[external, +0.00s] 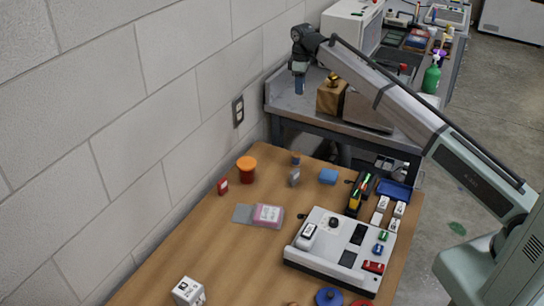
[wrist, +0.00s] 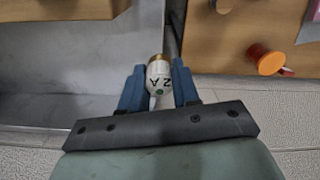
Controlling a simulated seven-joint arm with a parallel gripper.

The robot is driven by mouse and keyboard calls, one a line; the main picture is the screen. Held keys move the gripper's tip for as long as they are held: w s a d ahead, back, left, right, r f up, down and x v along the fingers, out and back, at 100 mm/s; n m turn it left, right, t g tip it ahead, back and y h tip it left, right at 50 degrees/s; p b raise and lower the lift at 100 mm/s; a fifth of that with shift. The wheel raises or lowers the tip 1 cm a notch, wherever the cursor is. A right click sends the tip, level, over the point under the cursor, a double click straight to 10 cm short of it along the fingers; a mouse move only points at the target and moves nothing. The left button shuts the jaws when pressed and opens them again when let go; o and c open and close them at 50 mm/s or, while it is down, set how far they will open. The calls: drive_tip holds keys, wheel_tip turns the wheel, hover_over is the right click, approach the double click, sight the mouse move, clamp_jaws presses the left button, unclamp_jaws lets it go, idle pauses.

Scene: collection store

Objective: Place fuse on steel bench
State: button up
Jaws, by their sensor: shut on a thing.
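My gripper (external: 299,88) hangs pointing down over the left end of the steel bench (external: 284,97) in the external view. In the wrist view, my gripper (wrist: 158,76) has its blue fingers shut on the fuse (wrist: 158,82), a white body with dark lettering and a gold-coloured end cap. In the external view the fuse is too small or hidden to make out. The grey bench top (wrist: 60,85) shows left of the fingers in the wrist view. The fuse's height above the bench is hard to tell.
A wooden box (external: 331,97) and a grey box (external: 367,110) stand on the bench right of my gripper. The wooden table (external: 222,250) in front holds an orange-lidded jar (external: 247,168), a white panel (external: 325,262) and several small items. A block wall runs along the left.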

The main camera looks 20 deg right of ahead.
drive_tip(key=r, duration=0.2)
hover_over(300, 107)
drive_tip(key=shift+w+f, duration=0.1)
drive_tip(key=shift+f, duration=5)
drive_tip(key=shift+f, duration=0.15)
drive_tip(key=o, duration=1)
drive_tip(key=shift+o, duration=0.2)
wheel_tip(300, 107, up, 12)
